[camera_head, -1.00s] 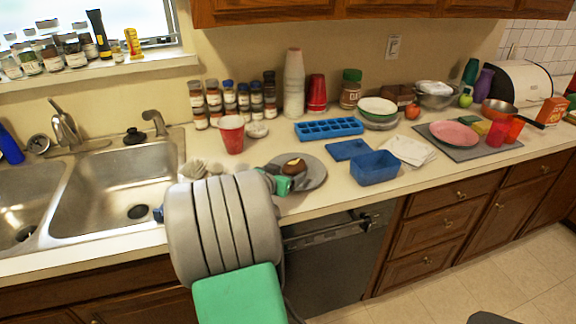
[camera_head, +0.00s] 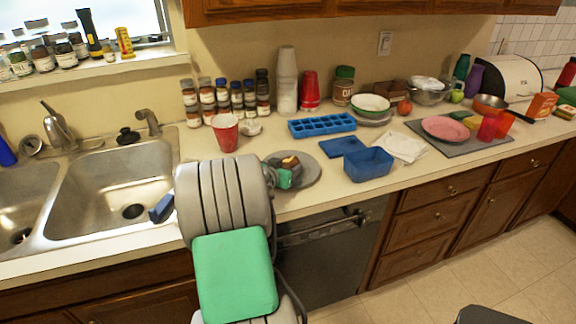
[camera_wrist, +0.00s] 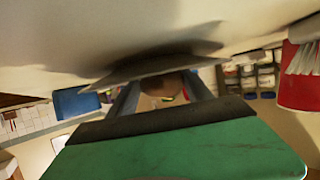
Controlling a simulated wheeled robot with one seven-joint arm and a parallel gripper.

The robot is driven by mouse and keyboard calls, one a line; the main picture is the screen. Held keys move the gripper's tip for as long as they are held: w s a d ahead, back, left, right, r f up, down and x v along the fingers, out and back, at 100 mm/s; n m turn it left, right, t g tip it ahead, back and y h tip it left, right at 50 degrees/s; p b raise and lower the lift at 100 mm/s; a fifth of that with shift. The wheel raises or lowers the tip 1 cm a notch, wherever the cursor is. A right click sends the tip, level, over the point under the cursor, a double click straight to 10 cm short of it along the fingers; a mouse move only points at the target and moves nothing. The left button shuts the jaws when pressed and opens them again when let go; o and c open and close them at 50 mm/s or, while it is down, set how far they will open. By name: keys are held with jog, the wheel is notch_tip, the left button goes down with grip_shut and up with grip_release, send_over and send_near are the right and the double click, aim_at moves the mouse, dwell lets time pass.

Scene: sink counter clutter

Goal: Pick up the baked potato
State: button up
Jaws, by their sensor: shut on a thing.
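The baked potato (camera_head: 290,162) is brown with a pale top and shows over the grey plate (camera_head: 312,174) on the counter, in the head view. My gripper (camera_head: 286,175) reaches it from the front left, and its green hand hides part of the potato and plate. In the wrist view the potato (camera_wrist: 164,86) sits between the two dark fingers of my gripper (camera_wrist: 163,95), which are shut on it. I cannot tell whether the potato touches the plate.
A red cup (camera_head: 225,138) stands behind my arm. A blue lid (camera_head: 340,147) and blue container (camera_head: 368,166) lie right of the plate, with a blue ice tray (camera_head: 322,125) behind. The sink (camera_head: 110,185) is at the left. Spice jars line the wall.

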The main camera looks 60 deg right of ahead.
jog(key=c, duration=0.7)
jog(key=shift+c, duration=0.2)
